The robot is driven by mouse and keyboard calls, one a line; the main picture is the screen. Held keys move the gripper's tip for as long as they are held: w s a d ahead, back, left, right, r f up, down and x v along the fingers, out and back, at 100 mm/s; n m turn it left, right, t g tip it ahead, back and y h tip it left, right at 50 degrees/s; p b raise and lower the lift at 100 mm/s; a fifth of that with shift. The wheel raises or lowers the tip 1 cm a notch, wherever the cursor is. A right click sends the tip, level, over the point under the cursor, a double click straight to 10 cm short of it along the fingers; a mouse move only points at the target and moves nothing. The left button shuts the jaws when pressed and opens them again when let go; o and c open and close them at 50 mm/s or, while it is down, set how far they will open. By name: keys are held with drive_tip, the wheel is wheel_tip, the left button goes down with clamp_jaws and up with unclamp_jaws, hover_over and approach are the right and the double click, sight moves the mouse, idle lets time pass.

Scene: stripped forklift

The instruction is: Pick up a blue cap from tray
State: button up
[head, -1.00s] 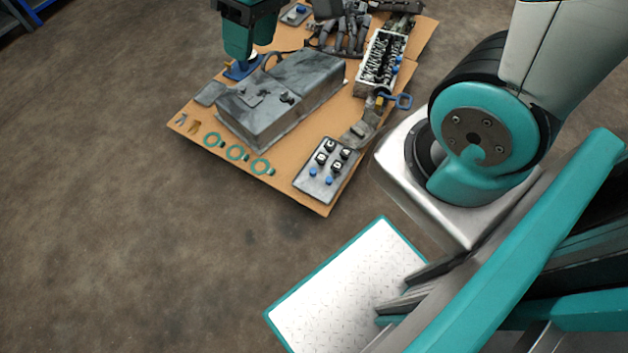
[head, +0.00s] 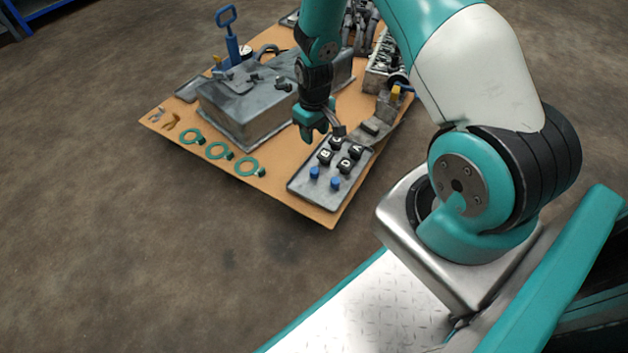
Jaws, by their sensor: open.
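A grey tray (head: 306,194) lies near the front right corner of the brown board. Two small blue caps stand at its front end, a left one (head: 314,173) and a right one (head: 335,183). Behind them on the tray are several black lettered blocks (head: 344,166). My gripper (head: 308,136) points down, just beyond the tray's far left edge, above and behind the blue caps. It is open and holds nothing that I can see. The gap between its fingers is hard to make out at this size.
A large grey metal box (head: 240,110) stands on the board (head: 278,195) left of my gripper. Green rings (head: 219,151) lie along the front edge. A blue-handled tool (head: 230,35) stands upright behind the box. The floor in front is clear.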

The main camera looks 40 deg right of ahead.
drive_tip(key=b, duration=0.6)
approach(314, 170)
drive_tip(key=f, duration=0.5)
drive_tip(key=shift+s+a, duration=0.1)
drive_tip(key=shift+s, duration=0.1)
drive_tip(key=f+b, duration=0.5)
drive_tip(key=shift+w+f, duration=0.15)
drive_tip(key=shift+w, duration=0.1)
drive_tip(key=shift+c, duration=0.2)
drive_tip(key=c, duration=0.6)
